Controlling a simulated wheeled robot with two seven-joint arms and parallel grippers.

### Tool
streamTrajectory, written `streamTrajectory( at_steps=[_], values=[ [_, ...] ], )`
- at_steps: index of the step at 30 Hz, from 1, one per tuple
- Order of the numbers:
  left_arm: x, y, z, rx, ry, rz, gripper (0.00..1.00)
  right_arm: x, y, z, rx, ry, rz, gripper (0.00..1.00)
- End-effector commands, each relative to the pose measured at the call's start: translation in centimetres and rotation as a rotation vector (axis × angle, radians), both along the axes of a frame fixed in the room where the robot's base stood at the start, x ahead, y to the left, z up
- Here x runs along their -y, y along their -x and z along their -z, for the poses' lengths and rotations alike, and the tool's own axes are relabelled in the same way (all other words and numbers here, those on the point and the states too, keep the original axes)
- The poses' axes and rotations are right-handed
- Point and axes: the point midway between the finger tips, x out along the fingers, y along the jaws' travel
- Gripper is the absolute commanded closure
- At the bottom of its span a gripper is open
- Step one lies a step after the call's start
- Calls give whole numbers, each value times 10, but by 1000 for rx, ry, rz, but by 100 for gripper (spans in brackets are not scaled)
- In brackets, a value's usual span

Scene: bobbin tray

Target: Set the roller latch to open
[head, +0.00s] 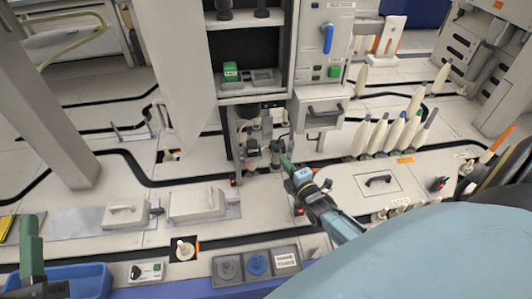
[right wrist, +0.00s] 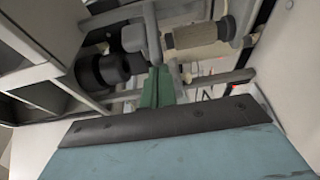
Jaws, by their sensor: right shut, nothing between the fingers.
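The roller unit (head: 262,140) sits in the lower opening of the machine, above the bench. In the right wrist view a pale ribbed roller (right wrist: 198,34) and dark rollers (right wrist: 100,70) show, with a grey lever-like bar (right wrist: 152,35) between them. I cannot tell for sure which part is the latch or how it is set. My right gripper (head: 286,161) is shut and empty, its green fingertips (right wrist: 158,86) just below the grey bar; contact is unclear. My left gripper (head: 31,250) shows at the lower left edge, one green finger visible, its opening unclear.
A blue handle (head: 327,38) and green buttons are on the machine. A drawer (head: 320,115) is right of the rollers. Several pale bobbins (head: 390,135) stand at right. A blue bin (head: 90,280) and a control box (head: 147,271) are at lower left.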

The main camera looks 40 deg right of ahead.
Motion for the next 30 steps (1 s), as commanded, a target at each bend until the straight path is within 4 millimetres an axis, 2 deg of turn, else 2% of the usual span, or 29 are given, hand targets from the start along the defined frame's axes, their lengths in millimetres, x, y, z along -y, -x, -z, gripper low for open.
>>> streamTrajectory(
  at_steps=[1, 8, 30],
  values=[
    [0, 0, 0, 1, 0, 0, 64, 6, 4, 1, -4, 10, -41, 100],
    [0, 1, -2, 18, 6, 1, 64, 13, 12, 1, -3, 5, -190, 100],
    [0, -2, 3, -19, -7, -1, 64, 21, 18, 1, 0, -2, -178, 100]
  ],
)
